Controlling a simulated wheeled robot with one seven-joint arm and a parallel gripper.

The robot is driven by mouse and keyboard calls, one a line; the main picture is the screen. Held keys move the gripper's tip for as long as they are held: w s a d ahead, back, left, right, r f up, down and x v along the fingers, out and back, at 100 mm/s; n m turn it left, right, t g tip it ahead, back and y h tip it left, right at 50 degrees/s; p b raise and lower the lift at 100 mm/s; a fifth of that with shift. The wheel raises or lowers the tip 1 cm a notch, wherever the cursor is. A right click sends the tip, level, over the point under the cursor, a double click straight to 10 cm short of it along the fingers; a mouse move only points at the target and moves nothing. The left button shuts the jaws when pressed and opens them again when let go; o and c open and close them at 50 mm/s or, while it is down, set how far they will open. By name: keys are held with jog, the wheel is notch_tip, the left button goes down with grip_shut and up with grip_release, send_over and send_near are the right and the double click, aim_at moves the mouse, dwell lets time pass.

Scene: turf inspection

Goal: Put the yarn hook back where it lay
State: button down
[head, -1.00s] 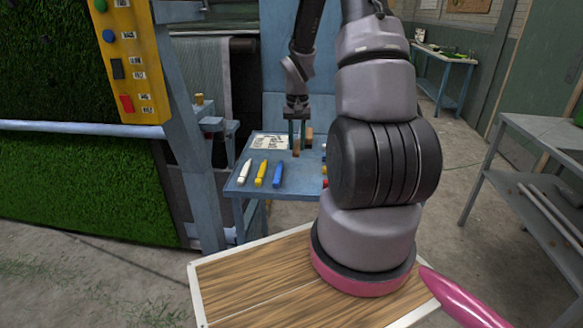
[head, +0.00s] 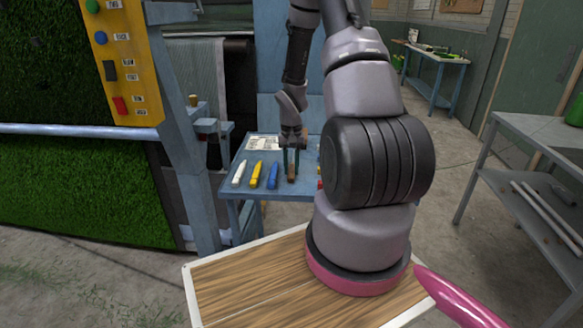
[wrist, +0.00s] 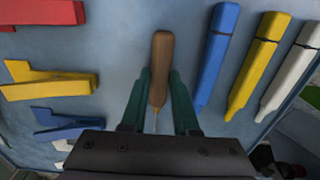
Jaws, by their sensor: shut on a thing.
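The yarn hook (wrist: 161,62) has a brown wooden handle and a thin metal shank in the wrist view. My gripper (wrist: 160,92) has its green fingers shut on the handle, one on each side. The shank runs back toward the gripper body, which hides its end. In the head view the gripper (head: 291,160) is low over the blue table (head: 236,188), and the hook's handle (head: 292,173) shows at its fingertips, right of the blue marker. I cannot tell whether the hook touches the tabletop.
White (head: 239,174), yellow (head: 257,175) and blue (head: 273,176) markers lie in a row on the table. The wrist view shows red (wrist: 42,14), yellow (wrist: 48,86) and blue (wrist: 62,124) clip-like pieces on the other side. A yellow control panel (head: 122,60) stands at left.

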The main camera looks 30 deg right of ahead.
jog(key=c, duration=0.7)
grip_release()
jog(key=shift+o, duration=0.2)
jog(key=s+a+r+t, duration=0.1)
jog(key=s+a+r, duration=0.1)
jog(key=r, duration=0.8)
jog(key=s+a+r+t, duration=0.1)
jog(key=s+a+r, duration=0.1)
jog(key=r, duration=0.8)
jog(key=s+a+r+t, duration=0.1)
jog(key=s+a+r, duration=0.15)
jog(key=r, duration=0.85)
jog(key=s+a+r+n+t+y, duration=0.1)
jog(key=s+a+r+t, duration=0.1)
jog(key=s+r, duration=0.3)
jog(key=s+a+r+t+y, duration=0.1)
jog(key=s+a+r+t, duration=0.1)
jog(key=s+a+r, duration=0.3)
jog(key=shift+s+r+n, duration=0.15)
jog(key=shift+s+n, duration=0.25)
jog(key=shift+s, duration=1.2)
jog(key=shift+d, duration=0.1)
